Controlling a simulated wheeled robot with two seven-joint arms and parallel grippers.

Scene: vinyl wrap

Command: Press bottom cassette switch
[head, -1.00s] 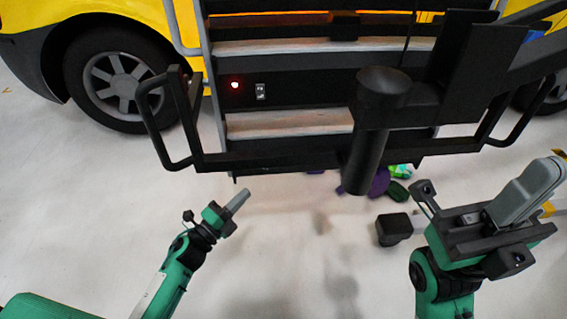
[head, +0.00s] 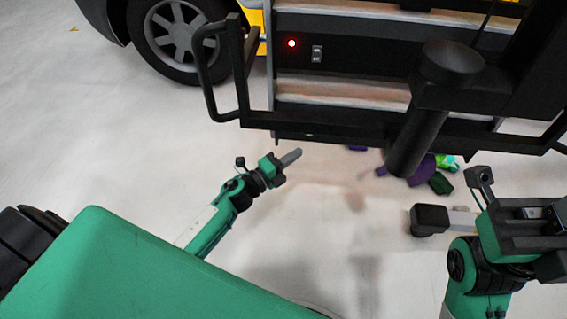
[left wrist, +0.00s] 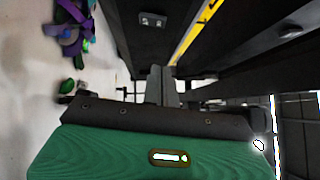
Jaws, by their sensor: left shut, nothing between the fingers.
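A small switch (head: 317,54) sits on a black panel of the rack in the head view, right of a glowing red light (head: 291,43). My left gripper (head: 290,157) is shut and empty, below and in front of the rack, apart from the switch. In the left wrist view its fingers (left wrist: 161,80) point toward dark panels. That view shows a switch plate (left wrist: 152,20) on the panel nearer the floor and another plate (left wrist: 291,31) farther from it. My right gripper is partly cut off at the right edge; its fingers are not clear.
A black tubular rail (head: 340,132) runs along the front of the rack. A dark cylinder (head: 425,110) hangs before it. Purple and green items (head: 425,170) lie on the pale floor. A wheel (head: 178,38) stands behind at left. Floor at left is clear.

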